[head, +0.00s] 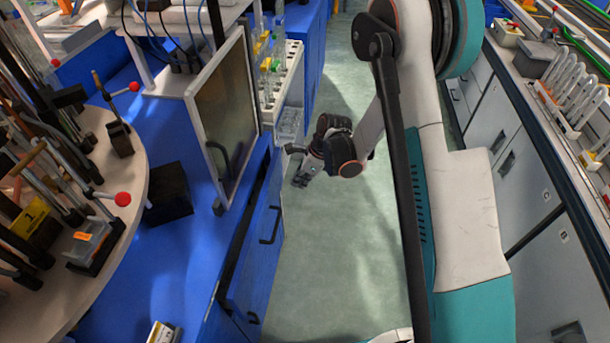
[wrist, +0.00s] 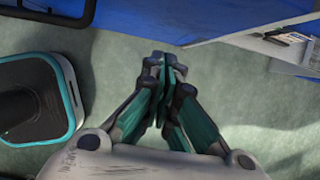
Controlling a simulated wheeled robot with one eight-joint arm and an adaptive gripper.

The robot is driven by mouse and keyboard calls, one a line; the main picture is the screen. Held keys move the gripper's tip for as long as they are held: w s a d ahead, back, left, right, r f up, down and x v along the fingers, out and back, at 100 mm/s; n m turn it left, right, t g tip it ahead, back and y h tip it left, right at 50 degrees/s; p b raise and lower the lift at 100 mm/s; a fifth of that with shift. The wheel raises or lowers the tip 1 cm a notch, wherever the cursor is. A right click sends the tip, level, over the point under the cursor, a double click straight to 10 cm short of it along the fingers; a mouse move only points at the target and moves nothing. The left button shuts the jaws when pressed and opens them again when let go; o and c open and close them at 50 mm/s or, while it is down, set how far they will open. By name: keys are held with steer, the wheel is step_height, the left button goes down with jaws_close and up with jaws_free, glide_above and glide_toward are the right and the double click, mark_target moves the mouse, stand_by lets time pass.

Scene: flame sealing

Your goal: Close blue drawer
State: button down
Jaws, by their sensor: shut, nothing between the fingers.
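The blue drawer (head: 258,238) is on the left cabinet in the head view, with a black handle on its front. A dark gap shows between its front and the cabinet, so it stands partly open. In the wrist view a blue front (wrist: 225,18) runs along the top, with a black handle at top left. My gripper (head: 297,168) hangs over the aisle, to the right of the drawer's far end. In the wrist view my gripper (wrist: 166,68) is shut and empty, its fingertips apart from the blue front.
Grey cabinets (head: 515,150) line the right side. The green floor (head: 310,260) between is mostly clear. My round-cornered base (wrist: 38,98) shows at left in the wrist view.

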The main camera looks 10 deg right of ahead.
mark_target(275, 173)
steer(key=a, duration=0.1)
steer(key=w+a+b, duration=0.1)
steer(key=a, duration=0.2)
steer(key=shift+w+f, duration=0.25)
steer(key=shift+f, duration=0.1)
steer(key=a, duration=0.1)
steer(key=w+a, duration=0.1)
steer(key=a, duration=0.2)
steer(key=shift+w+a, duration=0.3)
